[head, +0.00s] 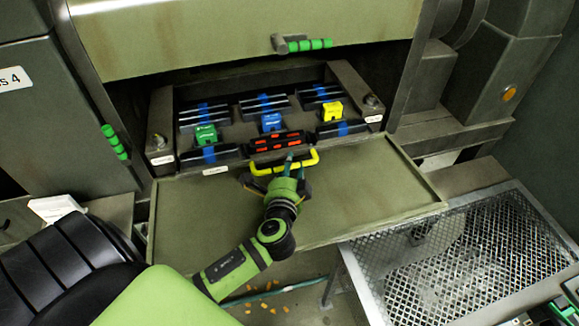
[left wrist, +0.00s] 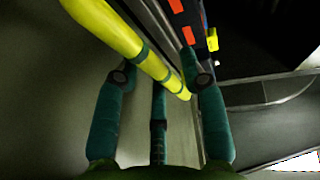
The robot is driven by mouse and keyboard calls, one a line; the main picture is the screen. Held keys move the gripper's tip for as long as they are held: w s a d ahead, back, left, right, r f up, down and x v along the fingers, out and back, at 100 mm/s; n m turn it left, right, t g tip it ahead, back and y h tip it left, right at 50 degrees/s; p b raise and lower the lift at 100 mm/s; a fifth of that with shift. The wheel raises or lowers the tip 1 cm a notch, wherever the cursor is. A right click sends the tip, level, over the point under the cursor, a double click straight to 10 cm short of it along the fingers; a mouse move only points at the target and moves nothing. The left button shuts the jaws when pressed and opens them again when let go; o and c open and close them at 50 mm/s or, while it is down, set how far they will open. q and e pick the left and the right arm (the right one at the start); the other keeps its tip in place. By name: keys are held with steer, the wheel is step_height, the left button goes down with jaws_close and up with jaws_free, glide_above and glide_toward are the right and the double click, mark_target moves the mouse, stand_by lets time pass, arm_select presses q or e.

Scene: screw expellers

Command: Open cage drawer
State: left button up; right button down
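The cage drawer (head: 220,128) is a dark tray in the recess of the machine, with a yellow bar handle (head: 305,164) across its front. My left gripper (head: 285,168) is at this handle, reaching it from the front. In the left wrist view the handle (left wrist: 125,42) runs diagonally across the teal fingers (left wrist: 158,75). It covers the end of the middle finger, and the side fingers stand apart with their ends close to the bar. Whether the fingers are closed on the bar cannot be told. My right gripper is not in view.
The drawer holds green (head: 202,134), blue (head: 271,122) and yellow (head: 332,110) blocks among black racks. A flat green panel (head: 370,190) lies below it. A raised cover with a green handle (head: 305,45) is above. A metal mesh platform (head: 470,255) stands at right.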

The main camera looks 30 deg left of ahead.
arm_select(q)
steer(key=shift+s+d, duration=0.25)
steer(key=shift+s, duration=0.2)
steer(key=v, duration=1.1)
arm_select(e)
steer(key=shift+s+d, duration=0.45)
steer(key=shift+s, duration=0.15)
